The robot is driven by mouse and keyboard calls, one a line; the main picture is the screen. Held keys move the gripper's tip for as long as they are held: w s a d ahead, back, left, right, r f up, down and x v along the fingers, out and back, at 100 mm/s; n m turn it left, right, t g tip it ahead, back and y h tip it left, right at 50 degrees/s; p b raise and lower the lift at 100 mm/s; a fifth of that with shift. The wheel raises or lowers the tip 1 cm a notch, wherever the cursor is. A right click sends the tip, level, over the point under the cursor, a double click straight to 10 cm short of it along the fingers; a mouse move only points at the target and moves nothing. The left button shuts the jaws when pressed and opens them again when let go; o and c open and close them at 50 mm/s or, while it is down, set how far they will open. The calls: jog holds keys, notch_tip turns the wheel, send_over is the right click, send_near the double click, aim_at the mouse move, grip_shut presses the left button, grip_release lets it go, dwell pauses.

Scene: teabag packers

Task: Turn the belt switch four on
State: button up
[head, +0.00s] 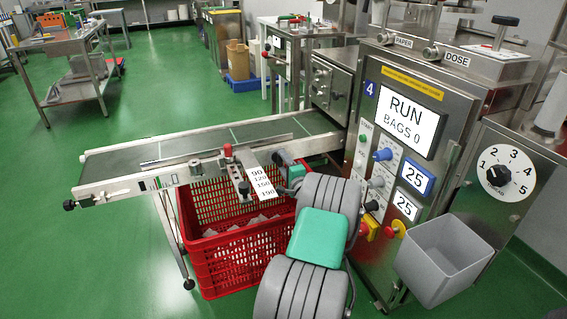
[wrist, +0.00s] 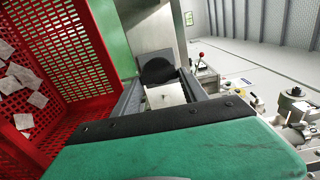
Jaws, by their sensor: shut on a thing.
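The belt switch four appears in the wrist view as a dark round part (wrist: 157,68) with a pale block (wrist: 166,95) in front of it. My gripper (wrist: 160,88) has one grey finger on each side of this pale block and is shut on it. In the head view my gripper (head: 284,166) is at the machine end of the belt's front rail, above the red crate. My arm hides part of this spot, and I cannot read the switch's position. The conveyor belt (head: 215,140) runs left from machine 4 (head: 368,87), whose screen (head: 406,121) reads RUN, BAGS 0.
The red crate (head: 200,250) holds several pale teabags under the belt. A grey bin (head: 440,262) hangs at the machine's front right. A red lever (head: 228,152) and a numbered scale (head: 262,184) stick out from the rail.

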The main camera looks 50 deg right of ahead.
jog(key=o, duration=1.4)
jog(key=shift+s, duration=0.1)
jog(key=p+v, duration=0.1)
jog(key=v, duration=0.6)
jog(key=shift+s+a, duration=0.2)
jog(key=shift+s, duration=0.1)
